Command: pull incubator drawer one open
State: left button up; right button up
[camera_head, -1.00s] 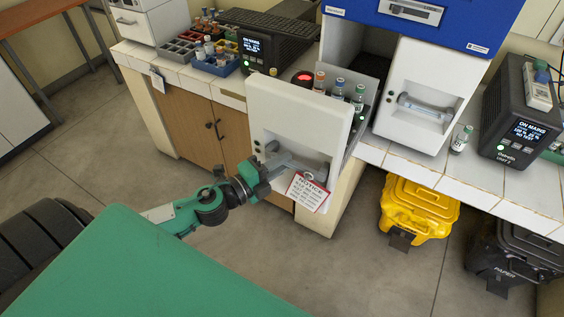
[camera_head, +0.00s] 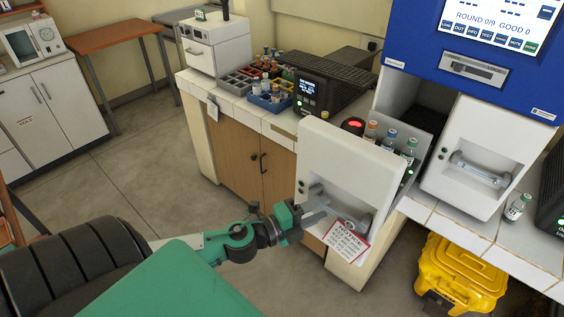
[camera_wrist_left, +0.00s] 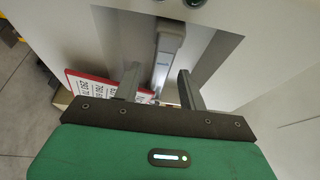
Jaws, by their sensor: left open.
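The left incubator drawer (camera_head: 345,160) is pulled out from under the blue incubator body (camera_head: 475,60), with several capped vials (camera_head: 390,137) showing behind its white front. Its handle (camera_head: 354,220) sits in a recess low on the front. My left gripper (camera_head: 312,210) is open at this handle. In the left wrist view the handle bar (camera_wrist_left: 168,62) lies between the two spread fingers (camera_wrist_left: 158,88); contact cannot be told. My right gripper is not in view.
A second white drawer front (camera_head: 475,155) stands at the right, with a vial (camera_head: 517,207) beside it. A red-edged notice card (camera_head: 345,241) hangs by the open drawer.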

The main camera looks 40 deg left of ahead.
pick_arm(q)
jog(key=b+v, duration=0.5)
jog(key=v, duration=0.7)
jog(key=shift+s, duration=0.2)
jog(key=shift+a, duration=0.1)
dwell(0.4)
